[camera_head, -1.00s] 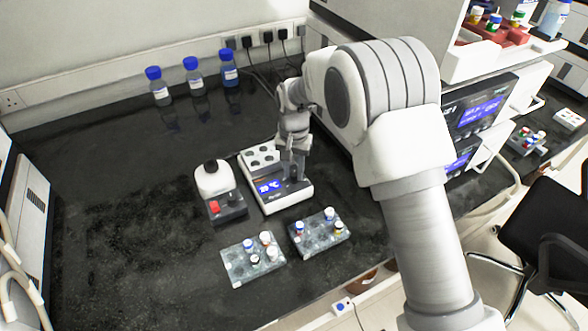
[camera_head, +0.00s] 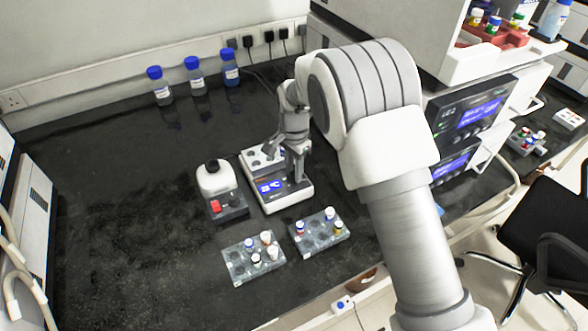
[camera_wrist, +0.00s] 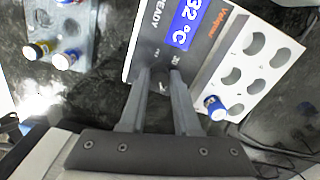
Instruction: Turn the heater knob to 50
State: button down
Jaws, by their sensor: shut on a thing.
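The heater (camera_head: 290,198) is a white block with a dark front panel and a blue display. It stands on the dark bench, and the display also shows in the wrist view (camera_wrist: 186,25), partly cut off at the frame edge and reading 32 °C. The heater knob (camera_wrist: 160,80) is small and dark on the panel, mostly hidden between my fingers. My gripper (camera_wrist: 160,76) is shut on the knob, one finger on each side. In the head view my gripper (camera_head: 295,177) points down at the heater's right front and hides the knob.
A blue-capped vial (camera_wrist: 215,105) sits in a heater well; the other visible wells look empty. A white-topped device (camera_head: 215,180) with a red switch stands left of the heater. Two vial racks (camera_head: 253,262) (camera_head: 322,235) lie in front. Blue-capped bottles stand at the back.

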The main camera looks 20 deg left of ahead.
dwell(0.3)
jog(key=c, duration=0.6)
grip_release()
jog(key=shift+r, duration=0.1)
notch_tip(320, 180, up, 17)
jog(key=shift+r+p, duration=0.15)
jog(key=shift+p, duration=0.8)
